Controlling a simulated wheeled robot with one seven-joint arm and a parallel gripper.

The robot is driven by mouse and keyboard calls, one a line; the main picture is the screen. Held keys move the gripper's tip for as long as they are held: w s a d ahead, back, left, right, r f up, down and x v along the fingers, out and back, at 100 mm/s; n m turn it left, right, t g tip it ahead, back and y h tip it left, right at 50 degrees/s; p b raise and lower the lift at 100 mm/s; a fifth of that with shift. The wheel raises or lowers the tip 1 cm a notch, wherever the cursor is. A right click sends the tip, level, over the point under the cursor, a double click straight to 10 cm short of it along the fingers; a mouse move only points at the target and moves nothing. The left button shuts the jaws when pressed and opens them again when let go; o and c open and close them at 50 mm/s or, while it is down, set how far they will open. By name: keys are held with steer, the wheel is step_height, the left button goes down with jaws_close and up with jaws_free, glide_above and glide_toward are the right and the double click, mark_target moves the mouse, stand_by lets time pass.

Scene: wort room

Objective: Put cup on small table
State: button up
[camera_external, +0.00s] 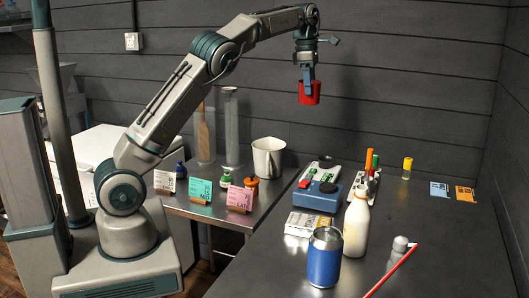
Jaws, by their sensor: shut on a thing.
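A red cup (314,95) hangs in the air in my gripper (308,90), high above the far part of the tables. My gripper points down and is shut on the cup. One finger shows against the cup's near side; the other is hard to make out. The small metal table (224,215) stands at the left of the larger table, near my arm's base. The cup is above and to the right of the small table.
The small table holds a metal pitcher (268,157), tall cylinders, small bottles and standing cards (240,198). The larger table (455,262) holds a blue can (324,260), a white bottle (356,225), a blue device (317,196) and markers. Its right front is mostly clear.

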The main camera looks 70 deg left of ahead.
steer(key=s+a+n+b, duration=0.2)
steer(key=s+a+n, duration=0.3)
steer(key=s+a, duration=0.75)
steer(key=s+a+n+b, duration=0.2)
steer(key=s+a+n, duration=0.3)
steer(key=s+a, duration=0.8)
steer(key=w+a+f, duration=0.1)
steer(key=w+f, duration=0.1)
steer(key=f, duration=1.1)
steer(key=w+a+f, duration=0.1)
steer(key=a+f, duration=0.1)
steer(key=f, duration=1.2)
steer(key=shift+y, duration=0.4)
steer(key=shift+s+a+f+p, duration=0.35)
steer(key=shift+s+a+f, duration=0.45)
steer(key=shift+a+f, duration=0.95)
steer(key=shift+s+a+f+p, duration=0.35)
steer(key=shift+s+a+f, duration=0.45)
steer(key=shift+a+f, duration=0.95)
steer(key=shift+s+a+f+p, duration=0.35)
steer(key=shift+s+a+f, duration=0.45)
steer(key=shift+a+f, duration=0.9)
steer(key=shift+d+f, duration=0.2)
steer(key=shift+f, duration=0.1)
steer(key=o, duration=0.7)
steer(key=shift+f, duration=0.1)
steer(key=shift+c, duration=0.2)
steer(key=o, duration=0.4)
steer(key=shift+c, duration=0.2)
